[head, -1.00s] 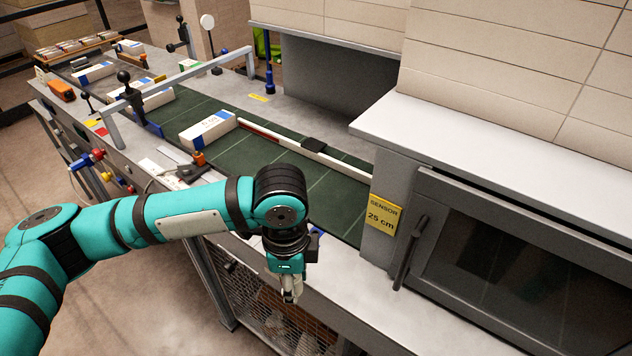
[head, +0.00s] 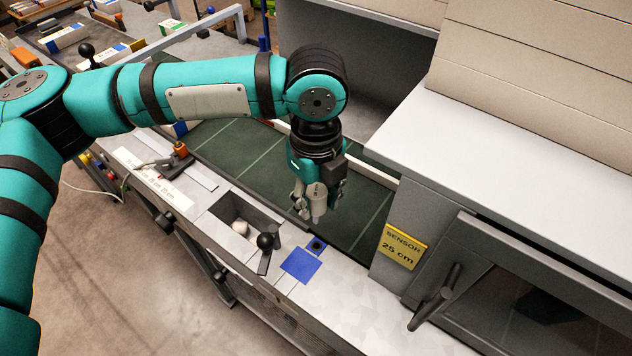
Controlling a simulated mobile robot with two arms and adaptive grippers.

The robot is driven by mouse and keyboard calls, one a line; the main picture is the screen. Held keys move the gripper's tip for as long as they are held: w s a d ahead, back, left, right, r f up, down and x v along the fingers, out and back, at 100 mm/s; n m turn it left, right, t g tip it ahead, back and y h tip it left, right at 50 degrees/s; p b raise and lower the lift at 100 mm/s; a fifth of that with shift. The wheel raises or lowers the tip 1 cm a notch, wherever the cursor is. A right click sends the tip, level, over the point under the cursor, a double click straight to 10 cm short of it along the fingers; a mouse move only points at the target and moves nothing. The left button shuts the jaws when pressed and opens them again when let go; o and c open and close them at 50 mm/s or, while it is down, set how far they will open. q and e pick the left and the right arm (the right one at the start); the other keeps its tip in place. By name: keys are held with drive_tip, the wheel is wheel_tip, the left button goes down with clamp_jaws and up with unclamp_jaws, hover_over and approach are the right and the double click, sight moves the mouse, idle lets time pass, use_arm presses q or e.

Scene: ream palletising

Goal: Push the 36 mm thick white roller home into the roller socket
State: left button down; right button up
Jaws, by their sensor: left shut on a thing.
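My left gripper (head: 318,208) points down above the green belt, near its front edge. It is shut on a small pale cylinder, the white roller (head: 319,202), held roughly upright between the fingers; the fingers partly hide it. My right gripper is not in view.
A blue square (head: 300,266) lies on the ledge beside the opening. To its left are a black ball-topped lever (head: 265,242) and a recessed bin (head: 225,210) with a whitish round thing (head: 240,228). The grey housing with the yellow sensor sign (head: 403,246) stands to the right.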

sight(317, 214)
use_arm(q)
drive_tip(key=shift+s+d+r+p, duration=0.1)
drive_tip(key=shift+s+r+p, duration=0.1)
drive_tip(key=shift+s, duration=0.3)
drive_tip(key=shift+s+r+p, duration=0.1)
drive_tip(key=shift+s+r, duration=0.05)
drive_tip(key=shift+s, duration=0.35)
drive_tip(key=shift+w+p, duration=0.25)
drive_tip(key=shift+p, duration=0.1)
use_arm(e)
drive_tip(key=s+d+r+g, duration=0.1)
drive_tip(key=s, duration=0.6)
use_arm(q)
wheel_tip(317, 214, down, 4)
drive_tip(key=shift+w+b, duration=0.15)
drive_tip(key=shift+b, duration=0.85)
drive_tip(key=shift+f, duration=0.6)
drive_tip(key=shift+f+b, duration=0.35)
drive_tip(key=shift+f, duration=0.15)
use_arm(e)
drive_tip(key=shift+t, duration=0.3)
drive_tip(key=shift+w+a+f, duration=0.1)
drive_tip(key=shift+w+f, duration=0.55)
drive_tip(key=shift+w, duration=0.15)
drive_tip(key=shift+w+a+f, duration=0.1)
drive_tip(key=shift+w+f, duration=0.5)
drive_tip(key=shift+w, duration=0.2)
